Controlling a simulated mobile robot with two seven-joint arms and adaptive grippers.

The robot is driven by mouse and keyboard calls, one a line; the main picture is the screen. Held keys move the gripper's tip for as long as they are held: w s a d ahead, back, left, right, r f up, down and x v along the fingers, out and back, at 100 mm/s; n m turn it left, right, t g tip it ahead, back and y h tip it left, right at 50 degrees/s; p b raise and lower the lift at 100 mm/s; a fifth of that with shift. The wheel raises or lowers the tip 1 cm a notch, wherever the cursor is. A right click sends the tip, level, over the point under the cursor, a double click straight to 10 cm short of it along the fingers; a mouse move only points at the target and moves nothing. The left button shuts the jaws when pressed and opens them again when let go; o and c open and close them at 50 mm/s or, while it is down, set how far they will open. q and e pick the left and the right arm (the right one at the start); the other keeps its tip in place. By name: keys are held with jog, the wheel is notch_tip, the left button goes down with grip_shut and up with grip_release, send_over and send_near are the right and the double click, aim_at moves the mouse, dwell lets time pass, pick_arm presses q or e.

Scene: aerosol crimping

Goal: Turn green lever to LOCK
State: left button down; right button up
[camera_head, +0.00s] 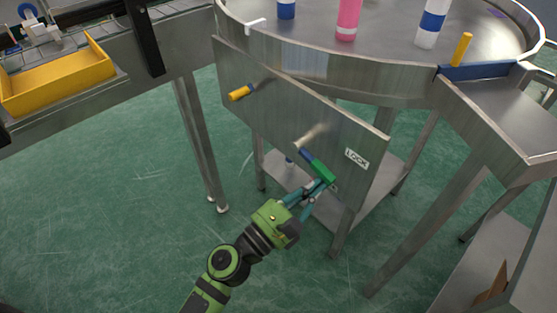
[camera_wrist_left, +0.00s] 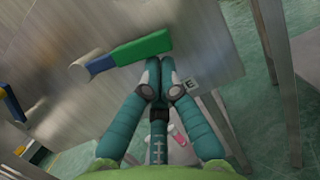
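The green lever (camera_head: 323,171) is on the upright metal panel (camera_head: 250,105), with a blue section and a metal end at its upper left. It slants down to the right, below and left of the LOCK label (camera_head: 357,158). My left gripper (camera_head: 318,186) is at the lever's green end. In the left wrist view the gripper fingertips (camera_wrist_left: 160,72) are together, with nothing visible between them, just beside the lever's green part (camera_wrist_left: 145,47). I cannot tell whether they touch it. A label ending in E (camera_wrist_left: 190,85) is partly hidden by a finger. My right gripper is not in view.
A yellow lever (camera_head: 240,92) is on the panel's upper left. A round metal table (camera_head: 390,50) with pink and blue-white cans stands above the panel. A yellow tray (camera_head: 60,80) is at the left. Table legs stand right of the panel. The green floor left of my arm is clear.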

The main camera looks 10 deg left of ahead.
pick_arm(q)
jog(key=shift+s+d+r+n+y+p, duration=0.15)
jog(key=shift+r+n+p, duration=0.15)
jog(key=shift+n, duration=0.25)
jog(key=shift+d+r+n+y+p, duration=0.1)
jog(key=shift+r+n+y+p, duration=0.15)
jog(key=shift+n, duration=0.3)
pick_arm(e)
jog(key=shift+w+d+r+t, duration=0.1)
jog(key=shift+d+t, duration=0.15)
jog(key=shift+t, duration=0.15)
pick_arm(q)
jog(key=shift+f+b, duration=0.5)
jog(key=shift+b, duration=0.05)
jog(key=s+a+f+b, duration=0.5)
jog(key=s+a+b, duration=0.1)
jog(key=s, duration=0.1)
jog(key=shift+s+a+f, duration=0.15)
jog(key=shift+s, duration=0.05)
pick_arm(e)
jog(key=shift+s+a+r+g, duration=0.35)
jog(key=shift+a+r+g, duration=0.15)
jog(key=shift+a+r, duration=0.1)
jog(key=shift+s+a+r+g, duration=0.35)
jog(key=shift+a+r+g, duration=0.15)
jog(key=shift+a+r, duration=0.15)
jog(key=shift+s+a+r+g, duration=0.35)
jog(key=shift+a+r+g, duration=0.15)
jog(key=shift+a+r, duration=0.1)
